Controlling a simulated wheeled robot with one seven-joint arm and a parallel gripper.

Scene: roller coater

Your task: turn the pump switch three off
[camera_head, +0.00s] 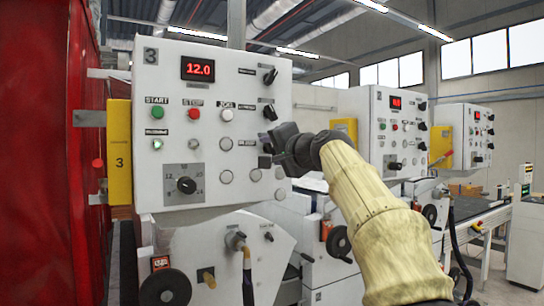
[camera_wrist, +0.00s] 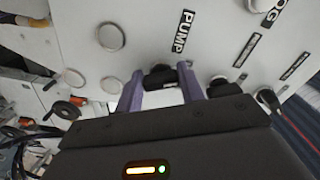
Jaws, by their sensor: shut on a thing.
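The white control panel (camera_head: 215,110) marked 3 stands left of centre in the head view, with a red 12.0 display. My gripper (camera_head: 272,146) reaches from the right to the lower right of this panel and hides part of its switches. In the wrist view my gripper's two purple fingers (camera_wrist: 166,84) are shut on a black rotary switch (camera_wrist: 160,74), one finger on each side. A black "PUMP" label (camera_wrist: 183,31) is on the panel near this switch. The switch's exact setting cannot be read.
Black switches (camera_head: 270,76) and (camera_head: 270,112) sit above my gripper. Another black switch (camera_wrist: 221,86) is close beside the right finger. Round white buttons (camera_head: 227,144) and a dial (camera_head: 187,185) are to the left. More panels (camera_head: 394,130) stand at the right.

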